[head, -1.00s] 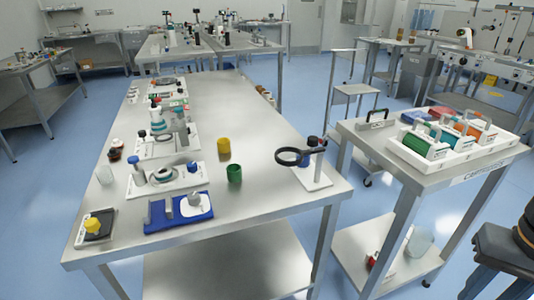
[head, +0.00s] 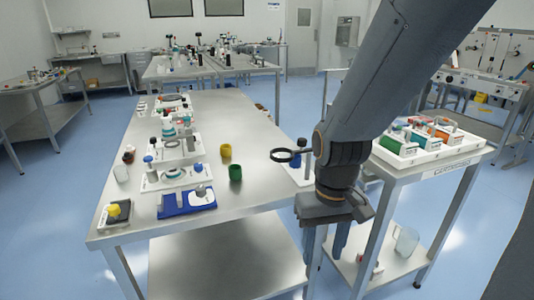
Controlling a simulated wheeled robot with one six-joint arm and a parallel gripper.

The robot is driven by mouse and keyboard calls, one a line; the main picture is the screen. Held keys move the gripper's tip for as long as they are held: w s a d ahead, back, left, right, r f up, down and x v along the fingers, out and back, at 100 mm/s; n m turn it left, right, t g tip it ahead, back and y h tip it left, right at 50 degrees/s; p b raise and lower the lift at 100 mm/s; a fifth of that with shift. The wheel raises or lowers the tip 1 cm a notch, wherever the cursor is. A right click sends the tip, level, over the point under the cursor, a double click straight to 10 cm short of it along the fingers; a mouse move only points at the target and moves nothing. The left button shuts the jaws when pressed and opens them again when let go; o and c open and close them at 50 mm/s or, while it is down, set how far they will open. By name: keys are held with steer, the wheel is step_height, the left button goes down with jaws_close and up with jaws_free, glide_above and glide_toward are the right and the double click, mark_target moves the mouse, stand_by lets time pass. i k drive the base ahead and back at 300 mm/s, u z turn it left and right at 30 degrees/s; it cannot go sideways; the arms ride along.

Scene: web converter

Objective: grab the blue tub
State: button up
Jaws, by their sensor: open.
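I cannot make out a clear blue tub. A flat blue tray or base (head: 174,208) with white parts on it lies near the front edge of the steel table. A yellow cup (head: 226,151) and a green cup (head: 235,173) stand upright to the right of and behind it. My gripper (head: 327,256) hangs fingers down in front of the table's right front corner, near the side cart. It is open, with nothing seen between its fingers. It is well to the right of the blue tray and apart from it. My arm hides part of the table corner and cart.
A ring stand (head: 301,170) stands at the table's right edge, close behind my arm. The side cart (head: 432,174) holds a white rack of colored rolls. A clear jar (head: 405,241) is on its lower shelf. The table's middle (head: 215,115) is clear.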

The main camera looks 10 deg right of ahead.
mark_target(296, 162)
steer(key=u, duration=0.9)
steer(key=i, duration=1.1)
steer(key=z, duration=2)
